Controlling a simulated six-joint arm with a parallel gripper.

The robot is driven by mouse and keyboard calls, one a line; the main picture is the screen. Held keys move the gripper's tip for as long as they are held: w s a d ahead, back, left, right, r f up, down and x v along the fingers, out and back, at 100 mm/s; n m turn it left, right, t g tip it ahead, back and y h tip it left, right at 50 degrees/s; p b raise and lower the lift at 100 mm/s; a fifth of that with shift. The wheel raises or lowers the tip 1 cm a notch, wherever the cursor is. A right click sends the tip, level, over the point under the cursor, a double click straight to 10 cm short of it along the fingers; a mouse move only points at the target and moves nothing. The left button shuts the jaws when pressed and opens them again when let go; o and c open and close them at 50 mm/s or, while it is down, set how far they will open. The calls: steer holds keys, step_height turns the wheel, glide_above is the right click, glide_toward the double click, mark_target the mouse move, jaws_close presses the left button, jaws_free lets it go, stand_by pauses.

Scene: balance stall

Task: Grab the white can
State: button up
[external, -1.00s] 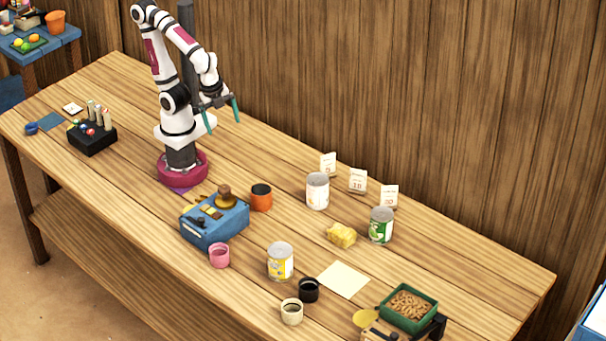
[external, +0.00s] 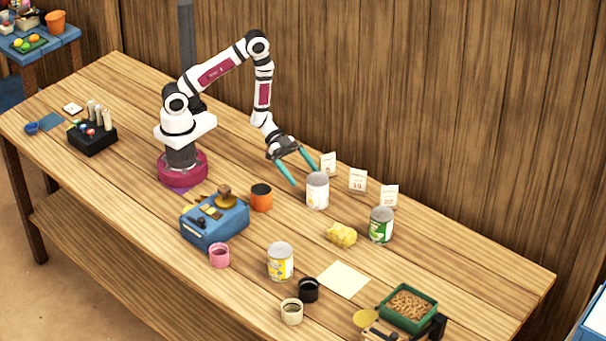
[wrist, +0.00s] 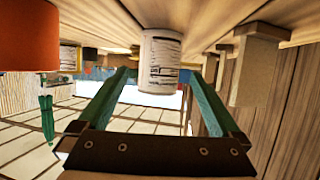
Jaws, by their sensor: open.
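The white can (external: 317,191) stands upright on the table, to the right of the orange cup, with a label of dark print. In the wrist view the white can (wrist: 160,62) shows between and beyond the two fingertips. My gripper (external: 305,168) is open and empty, with its teal fingers pointing down and right toward the can. It is just to the upper left of the can in the external view. In the wrist view my gripper (wrist: 160,85) has its fingers spread wide on either side of the can. I cannot tell whether a finger touches it.
Price cards (external: 357,181) stand behind the can near the wall. An orange cup (external: 261,198) is to its left. A yellow lump (external: 341,235) and a green can (external: 381,225) are to its right.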

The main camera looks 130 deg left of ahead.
mark_target(325, 199)
steer(key=x, duration=0.2)
steer(key=shift+w+f, duration=0.1)
steer(key=shift+w, duration=0.15)
steer(key=x, duration=0.5)
steer(key=shift+w+d+r, duration=0.15)
steer(key=shift+w+r, duration=0.15)
steer(key=shift+w, duration=0.05)
steer(key=c, duration=1.6)
